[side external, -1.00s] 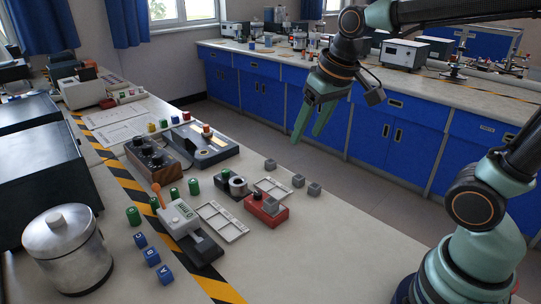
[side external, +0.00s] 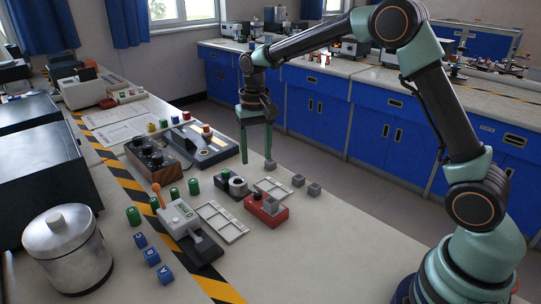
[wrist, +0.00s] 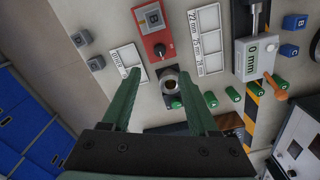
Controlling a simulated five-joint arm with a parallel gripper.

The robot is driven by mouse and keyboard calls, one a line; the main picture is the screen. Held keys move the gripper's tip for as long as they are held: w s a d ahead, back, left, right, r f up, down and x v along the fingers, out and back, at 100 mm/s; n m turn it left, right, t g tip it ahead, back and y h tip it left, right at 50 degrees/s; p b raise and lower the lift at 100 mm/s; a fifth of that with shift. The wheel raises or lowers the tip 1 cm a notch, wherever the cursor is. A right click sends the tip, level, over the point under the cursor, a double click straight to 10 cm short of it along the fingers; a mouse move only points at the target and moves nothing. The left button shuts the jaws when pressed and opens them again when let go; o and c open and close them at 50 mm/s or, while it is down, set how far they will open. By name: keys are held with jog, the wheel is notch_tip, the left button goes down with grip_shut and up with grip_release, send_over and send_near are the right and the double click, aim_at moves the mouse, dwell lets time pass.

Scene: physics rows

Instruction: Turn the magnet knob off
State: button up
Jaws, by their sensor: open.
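A red block (side external: 259,211) with a small dark knob (side external: 257,196) and a grey cube (side external: 271,205) on top stands on the bench; I take it for the magnet base. In the wrist view the red block (wrist: 153,38) is near the top, its round knob (wrist: 159,50) below the grey cube (wrist: 154,18) marked B. My gripper (side external: 257,163) is open and empty, pointing down above the bench, behind and above the red block. In the wrist view my gripper (wrist: 158,74) has its fingertips to either side below the knob, apart from it.
A dark block with a silver ring (wrist: 170,84) stands close beside the red block. White trays (side external: 220,221) lie on both sides. Loose grey cubes (side external: 314,188), green cylinders and a grey gauge (side external: 177,215) with an orange-tipped lever are nearby. The front bench is clear.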

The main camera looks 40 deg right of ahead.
aim_at(258, 193)
notch_tip(258, 193, down, 12)
jog(key=shift+r, duration=0.25)
dwell(0.3)
grip_shut()
